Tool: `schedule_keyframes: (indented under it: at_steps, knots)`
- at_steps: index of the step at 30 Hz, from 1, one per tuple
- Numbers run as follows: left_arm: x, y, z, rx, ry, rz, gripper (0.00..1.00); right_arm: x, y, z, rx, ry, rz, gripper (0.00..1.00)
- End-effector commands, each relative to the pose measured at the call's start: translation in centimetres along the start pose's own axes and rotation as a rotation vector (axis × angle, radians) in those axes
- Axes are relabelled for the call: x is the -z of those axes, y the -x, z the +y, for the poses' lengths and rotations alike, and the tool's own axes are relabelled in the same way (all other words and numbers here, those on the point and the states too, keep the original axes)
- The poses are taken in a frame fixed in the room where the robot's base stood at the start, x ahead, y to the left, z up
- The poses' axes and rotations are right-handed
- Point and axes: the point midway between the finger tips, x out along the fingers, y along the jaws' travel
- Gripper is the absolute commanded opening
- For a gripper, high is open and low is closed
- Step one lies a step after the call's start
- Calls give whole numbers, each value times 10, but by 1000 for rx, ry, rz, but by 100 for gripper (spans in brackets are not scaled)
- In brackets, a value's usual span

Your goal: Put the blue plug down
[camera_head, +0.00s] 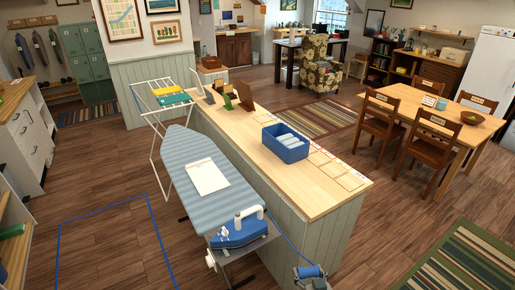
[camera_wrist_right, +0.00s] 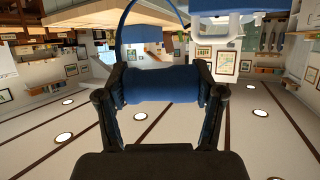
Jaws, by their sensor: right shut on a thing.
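The blue plug (camera_head: 307,271) is at the bottom of the head view, beside the near end of the wooden-topped counter (camera_head: 335,195). My right gripper (camera_head: 310,274) is shut on it. In the right wrist view the blue plug (camera_wrist_right: 160,85) lies crosswise between the two black fingers of my right gripper (camera_wrist_right: 162,92). A blue cord arcs from the plug to the blue and white iron (camera_head: 240,232), at the near end of the striped ironing board (camera_head: 190,150). My left gripper is not in view.
A blue bin (camera_head: 285,148) with pale contents stands on the counter, beside outlined cards. A white sheet (camera_head: 207,177) lies on the board. A drying rack (camera_head: 155,100) stands behind. Blue tape marks bare floor at left (camera_head: 115,250). A dining table with chairs is at right.

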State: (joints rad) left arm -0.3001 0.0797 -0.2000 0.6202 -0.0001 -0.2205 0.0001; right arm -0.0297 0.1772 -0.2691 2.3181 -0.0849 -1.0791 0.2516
Motion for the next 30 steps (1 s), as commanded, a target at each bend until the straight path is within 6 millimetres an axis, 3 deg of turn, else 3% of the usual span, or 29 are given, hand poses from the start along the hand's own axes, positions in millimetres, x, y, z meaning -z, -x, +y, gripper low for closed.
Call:
schedule_keyframes:
  at_steps: [3,6,17,23,30]
  knots:
    - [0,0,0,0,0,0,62,-10,7,26,-86,-37,-1,33]
    - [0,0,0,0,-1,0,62,-12,10,35,-116,-53,2,33]
    - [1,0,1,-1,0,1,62,-11,10,35,-115,-47,3,33]
    - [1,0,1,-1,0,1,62,7,18,12,-5,2,5,33]
    - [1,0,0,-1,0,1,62,47,35,-45,261,114,7,33]
